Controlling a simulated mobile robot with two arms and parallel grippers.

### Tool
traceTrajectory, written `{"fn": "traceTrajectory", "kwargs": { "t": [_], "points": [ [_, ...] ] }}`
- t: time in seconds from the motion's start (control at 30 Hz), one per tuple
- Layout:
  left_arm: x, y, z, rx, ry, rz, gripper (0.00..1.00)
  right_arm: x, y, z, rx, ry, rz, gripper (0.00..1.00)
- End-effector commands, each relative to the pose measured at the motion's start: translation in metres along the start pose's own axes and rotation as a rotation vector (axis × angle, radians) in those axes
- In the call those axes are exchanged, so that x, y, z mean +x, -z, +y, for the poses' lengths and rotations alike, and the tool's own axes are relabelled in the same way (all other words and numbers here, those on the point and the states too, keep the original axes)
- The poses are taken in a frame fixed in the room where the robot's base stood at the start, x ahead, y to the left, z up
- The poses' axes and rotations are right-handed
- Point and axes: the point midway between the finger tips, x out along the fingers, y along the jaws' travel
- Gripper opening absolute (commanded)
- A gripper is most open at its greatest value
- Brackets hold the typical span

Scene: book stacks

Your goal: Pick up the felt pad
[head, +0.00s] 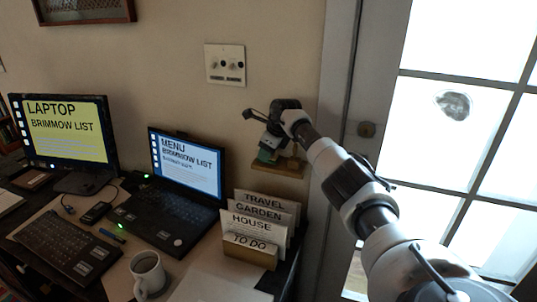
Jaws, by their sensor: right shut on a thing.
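My right arm reaches in from the lower right to a small wooden wall shelf (283,167) beside the door. My right gripper (269,139) is dark and sits just above this shelf, shut on a small teal-green piece that looks like the felt pad (266,154). The pad is at or just above the shelf; I cannot tell whether it still touches it. The gripper hides part of it. My left gripper is not in view.
A desk below holds a laptop (185,172), a monitor (68,130), a keyboard (65,245), a mug (148,274) and a letter holder (250,251) with labelled cards. A wall plate (225,64) is above. A glazed door (430,130) stands close on the right.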

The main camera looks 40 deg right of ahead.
Motion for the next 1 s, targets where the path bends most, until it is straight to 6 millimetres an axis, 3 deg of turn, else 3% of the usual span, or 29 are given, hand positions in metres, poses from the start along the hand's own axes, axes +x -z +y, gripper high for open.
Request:
{"fn": "traceTrajectory", "kwargs": {
  "t": [0.3, 0.67, 1.0],
  "points": [
    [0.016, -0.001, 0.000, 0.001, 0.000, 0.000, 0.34, -0.059, -0.025, -0.010, 0.001, 0.004, -0.005, 0.25],
    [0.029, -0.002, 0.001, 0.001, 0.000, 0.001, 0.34, -0.060, -0.022, 0.031, -0.005, 0.003, -0.001, 0.24],
    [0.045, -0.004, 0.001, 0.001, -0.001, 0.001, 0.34, -0.068, -0.021, 0.086, -0.005, 0.002, -0.002, 0.24]
  ]
}}
